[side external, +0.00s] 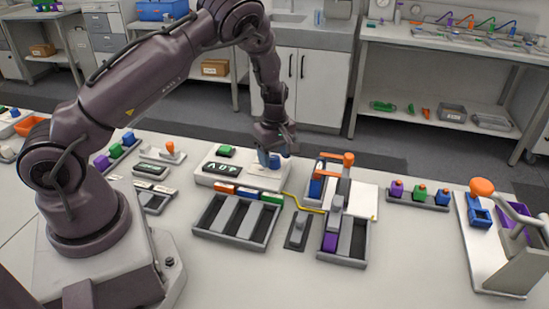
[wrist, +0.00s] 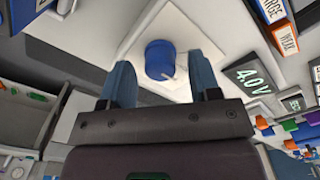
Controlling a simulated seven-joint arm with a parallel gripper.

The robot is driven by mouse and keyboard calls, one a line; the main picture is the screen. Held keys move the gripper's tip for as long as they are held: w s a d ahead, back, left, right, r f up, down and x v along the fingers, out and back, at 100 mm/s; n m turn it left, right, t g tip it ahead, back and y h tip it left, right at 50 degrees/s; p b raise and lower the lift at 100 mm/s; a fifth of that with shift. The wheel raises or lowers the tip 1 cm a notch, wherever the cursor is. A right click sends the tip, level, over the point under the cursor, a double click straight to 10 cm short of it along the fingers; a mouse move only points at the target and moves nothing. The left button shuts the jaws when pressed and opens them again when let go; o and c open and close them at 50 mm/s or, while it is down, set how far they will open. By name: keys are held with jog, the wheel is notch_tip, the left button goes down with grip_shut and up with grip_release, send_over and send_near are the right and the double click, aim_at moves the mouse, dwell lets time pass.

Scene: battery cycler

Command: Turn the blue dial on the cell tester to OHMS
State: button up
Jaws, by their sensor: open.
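The cell tester (side external: 240,180) is a white box with a dark display in the middle of the bench. Its blue dial (wrist: 160,59) is a round knob on a pale square plate, with a small white mark at its lower right in the wrist view. In the side view the dial (side external: 274,161) shows just below my gripper (side external: 270,155). My gripper (wrist: 162,72) is open, its two blue fingers on either side of the dial with gaps, apparently not touching it. I cannot read an OHMS label in either view.
A display reading 4.0V (wrist: 252,77) lies right of the dial in the wrist view. A green button (side external: 225,151) sits on the tester. A grey tray (side external: 236,240) stands in front, and an orange-topped rack (side external: 348,159) stands close on the right.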

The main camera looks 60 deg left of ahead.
jog(key=shift+f, duration=0.6)
jog(key=c, duration=0.9)
jog(key=shift+c, duration=0.2)
jog(key=shift+m, duration=0.3)
jog(key=m, duration=0.3)
jog(key=shift+m, duration=2.1)
